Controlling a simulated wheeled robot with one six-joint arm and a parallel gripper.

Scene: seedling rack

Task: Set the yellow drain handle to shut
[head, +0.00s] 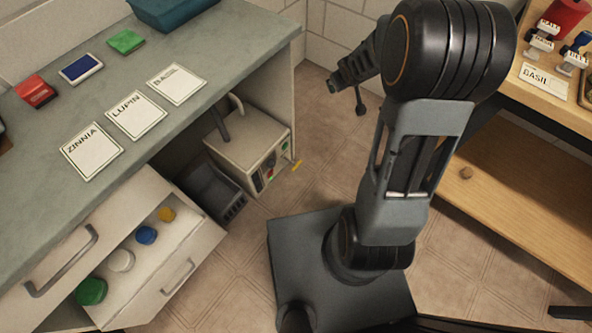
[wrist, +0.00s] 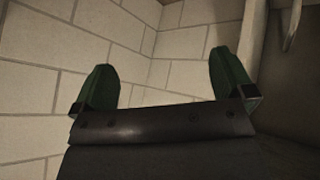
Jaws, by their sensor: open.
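The yellow drain handle (head: 297,165) is a small thin bar at the lower right front of a cream box-shaped unit (head: 240,145) under the grey counter. It sticks out from the unit at a slant, low over the floor. Its set position cannot be read at this size. My gripper (wrist: 164,85) is open and empty in the wrist view, its two green-padded fingers wide apart in front of a tiled wall. In the head view my wrist hangs near the back wall, above and to the right of the handle, well apart from it. The handle is not in the wrist view.
A grey crate (head: 205,190) stands left of the unit. An open drawer (head: 190,240) holding several coloured round items juts out at the lower left. Seed cards lie on the grey counter (head: 215,60). A wooden bench (head: 535,185) stands right. Tiled floor is clear before the unit.

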